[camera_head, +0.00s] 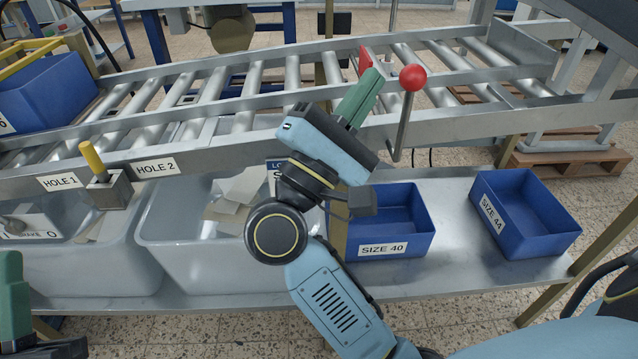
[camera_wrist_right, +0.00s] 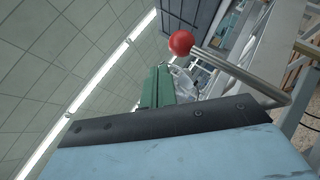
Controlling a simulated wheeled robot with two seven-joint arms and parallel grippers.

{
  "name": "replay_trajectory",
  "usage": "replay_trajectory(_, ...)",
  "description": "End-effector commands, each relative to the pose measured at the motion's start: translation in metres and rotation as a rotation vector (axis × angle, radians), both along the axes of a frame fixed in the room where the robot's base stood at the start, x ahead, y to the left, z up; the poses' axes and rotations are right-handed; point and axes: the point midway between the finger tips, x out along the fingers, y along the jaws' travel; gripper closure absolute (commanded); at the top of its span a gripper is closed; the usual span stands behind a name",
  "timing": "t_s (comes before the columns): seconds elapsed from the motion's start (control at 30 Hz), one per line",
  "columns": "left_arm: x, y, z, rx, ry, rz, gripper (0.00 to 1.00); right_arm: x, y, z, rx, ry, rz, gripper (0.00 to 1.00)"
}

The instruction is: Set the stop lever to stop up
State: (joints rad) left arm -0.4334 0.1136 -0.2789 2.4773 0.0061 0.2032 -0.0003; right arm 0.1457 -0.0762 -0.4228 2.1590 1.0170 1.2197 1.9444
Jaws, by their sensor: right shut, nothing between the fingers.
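The stop lever is a grey rod with a red ball knob (camera_head: 413,78), standing up from the front rail of the roller conveyor with the ball at the top. In the right wrist view the red ball (camera_wrist_right: 181,43) and its bent rod are to the right of the green fingers. My right gripper (camera_head: 372,82) is shut and empty, just left of the ball, with a small gap showing in the head view. A red plate (camera_head: 365,60) shows behind its fingertips. My left gripper (camera_head: 12,290) is only partly in view at the lower left edge; its fingertips cannot be made out.
The roller conveyor (camera_head: 230,103) crosses the view. Below it are blue bins SIZE 40 (camera_head: 425,243) and SIZE 44 (camera_head: 545,243) and clear tubs (camera_head: 190,255). A yellow-handled pin (camera_head: 92,157) stands at HOLE 1 and HOLE 2. A blue bin (camera_head: 50,95) sits at upper left.

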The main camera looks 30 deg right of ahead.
Motion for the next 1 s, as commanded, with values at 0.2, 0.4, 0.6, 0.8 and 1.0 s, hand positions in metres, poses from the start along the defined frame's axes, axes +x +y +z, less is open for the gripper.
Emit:
replay_trajectory(0.2, -0.006, 0.002, 0.003, -0.020, -0.066, 0.001, 1.00, -0.005, -0.010, 0.005, -0.001, -0.001, 0.000, 1.00)
replay_trajectory(0.4, -0.008, 0.002, 0.005, -0.028, -0.093, 0.001, 1.00, -0.007, -0.014, 0.007, -0.001, -0.001, 0.000, 1.00)
replay_trajectory(0.6, -0.009, 0.002, 0.006, -0.029, -0.098, 0.001, 1.00, -0.007, -0.015, 0.008, 0.000, -0.001, -0.001, 1.00)
replay_trajectory(0.8, -0.009, 0.002, 0.005, -0.028, -0.098, 0.001, 1.00, -0.007, -0.015, 0.008, 0.000, -0.001, -0.001, 1.00)
replay_trajectory(1.0, -0.009, 0.003, 0.004, -0.029, -0.101, 0.001, 1.00, -0.007, -0.014, 0.007, 0.001, -0.001, -0.001, 1.00)
